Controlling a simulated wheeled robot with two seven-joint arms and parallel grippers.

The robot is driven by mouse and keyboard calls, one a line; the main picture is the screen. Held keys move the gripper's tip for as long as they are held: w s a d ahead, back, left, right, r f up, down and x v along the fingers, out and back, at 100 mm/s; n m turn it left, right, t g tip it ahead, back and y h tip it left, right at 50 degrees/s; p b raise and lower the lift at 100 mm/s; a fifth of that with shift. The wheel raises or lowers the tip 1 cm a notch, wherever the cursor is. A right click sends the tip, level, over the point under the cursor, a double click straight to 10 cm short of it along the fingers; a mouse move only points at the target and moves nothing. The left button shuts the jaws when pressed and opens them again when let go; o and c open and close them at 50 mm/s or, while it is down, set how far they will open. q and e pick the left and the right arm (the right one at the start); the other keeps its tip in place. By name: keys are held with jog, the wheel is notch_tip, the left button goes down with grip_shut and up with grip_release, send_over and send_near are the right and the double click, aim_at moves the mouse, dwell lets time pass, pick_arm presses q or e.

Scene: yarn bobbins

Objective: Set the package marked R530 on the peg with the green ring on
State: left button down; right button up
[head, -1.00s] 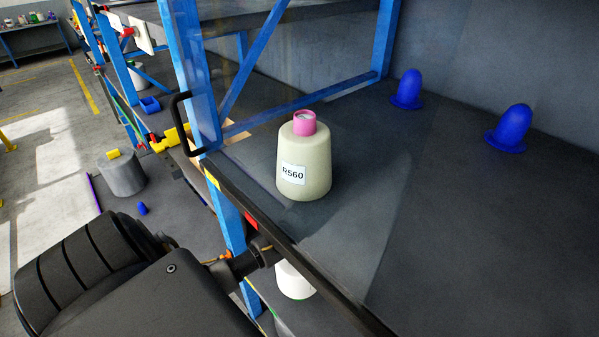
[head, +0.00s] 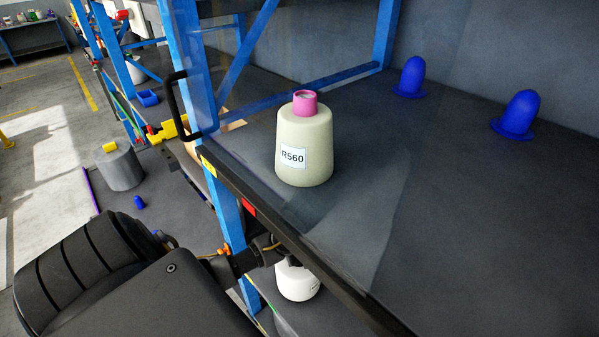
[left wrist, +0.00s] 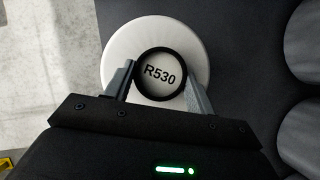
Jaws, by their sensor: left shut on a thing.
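The white round package marked R530 (left wrist: 153,30) fills the middle of the left wrist view, seen from its end with a black ring around the mark. My left gripper (left wrist: 160,80) has a grey finger on each side of that ring and is shut on the package. In the head view a white bobbin (head: 298,282) hangs or stands below the shelf edge at the end of my left arm; its top is partly hidden. No peg with a green ring can be made out. My right gripper is not in view.
A cream bobbin marked R560 with a pink top (head: 304,148) stands on the dark shelf (head: 440,230). Two bare blue pegs (head: 411,77) (head: 518,114) stand behind it to the right. A blue rack post (head: 190,70) and a black handle (head: 174,105) rise at the shelf's left end.

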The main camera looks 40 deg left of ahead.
pick_arm(q)
jog(key=shift+f+b, duration=0.3)
jog(key=shift+f, duration=0.55)
dwell(0.4)
jog(key=c, duration=0.9)
grip_release()
jog(key=o, duration=0.5)
jog(key=shift+c, duration=0.2)
jog(key=shift+s+d, duration=0.1)
jog(key=p+v, duration=0.1)
jog(key=v, duration=0.9)
jog(key=shift+r+p, duration=0.4)
